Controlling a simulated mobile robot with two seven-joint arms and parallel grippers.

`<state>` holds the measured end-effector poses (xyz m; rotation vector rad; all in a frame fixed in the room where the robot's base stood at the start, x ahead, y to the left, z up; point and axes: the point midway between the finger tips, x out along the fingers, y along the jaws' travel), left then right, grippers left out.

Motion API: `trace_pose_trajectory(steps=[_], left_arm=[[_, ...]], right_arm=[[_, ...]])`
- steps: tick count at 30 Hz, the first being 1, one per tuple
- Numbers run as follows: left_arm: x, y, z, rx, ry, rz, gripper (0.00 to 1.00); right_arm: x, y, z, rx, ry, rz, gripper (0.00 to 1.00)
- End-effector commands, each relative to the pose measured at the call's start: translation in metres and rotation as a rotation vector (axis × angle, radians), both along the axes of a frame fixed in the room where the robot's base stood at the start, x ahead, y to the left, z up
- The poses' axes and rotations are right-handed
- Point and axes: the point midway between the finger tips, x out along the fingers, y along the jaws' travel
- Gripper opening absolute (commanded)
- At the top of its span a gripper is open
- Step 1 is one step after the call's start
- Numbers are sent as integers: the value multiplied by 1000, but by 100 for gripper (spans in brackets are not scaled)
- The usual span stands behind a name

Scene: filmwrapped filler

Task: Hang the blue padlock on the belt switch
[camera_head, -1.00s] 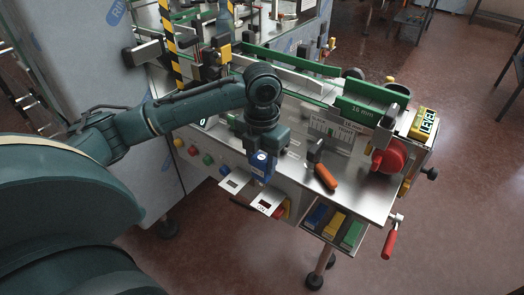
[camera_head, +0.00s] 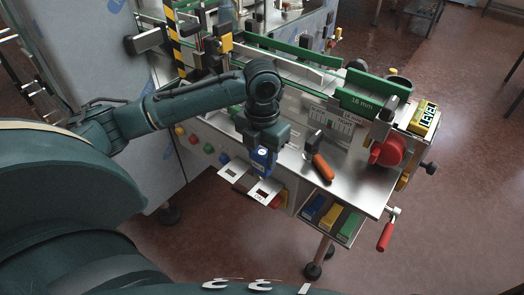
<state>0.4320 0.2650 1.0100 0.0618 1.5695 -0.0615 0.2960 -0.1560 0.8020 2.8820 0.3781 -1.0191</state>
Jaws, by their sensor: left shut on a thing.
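My left gripper (camera_head: 263,148) points down and is shut on the blue padlock (camera_head: 262,162). It holds the padlock in front of the machine's front edge; the fingers and wrist hide its upper part. Below the padlock, two pale plates with dark windows (camera_head: 264,191) stick out from the front panel. A red and yellow switch (camera_head: 277,200) shows partly behind the nearer plate. I cannot tell for sure whether this is the belt switch. The padlock appears apart from it. My right gripper is not in view.
An orange-handled tool (camera_head: 323,168) lies on the steel top (camera_head: 350,186). A red knob (camera_head: 388,152) and a yellow LEVEL block (camera_head: 423,117) stand at the right end. A red-handled crank (camera_head: 385,236) sticks out there. Blue, yellow and green bins (camera_head: 331,218) hang below.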

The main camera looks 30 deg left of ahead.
Motion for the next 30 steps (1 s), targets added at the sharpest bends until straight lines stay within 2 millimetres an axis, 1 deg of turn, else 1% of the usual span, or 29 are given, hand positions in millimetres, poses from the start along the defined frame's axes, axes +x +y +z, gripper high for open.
trace_pose_trajectory(steps=[1,11,20,30], left_arm=[[0,0,-5,0,1,0,9],[0,0,-24,1,0,0,9],[0,0,-42,0,1,-1,9],[0,0,-63,0,1,0,9]], right_arm=[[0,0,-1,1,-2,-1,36],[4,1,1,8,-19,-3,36],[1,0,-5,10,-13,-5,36],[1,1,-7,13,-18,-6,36]])
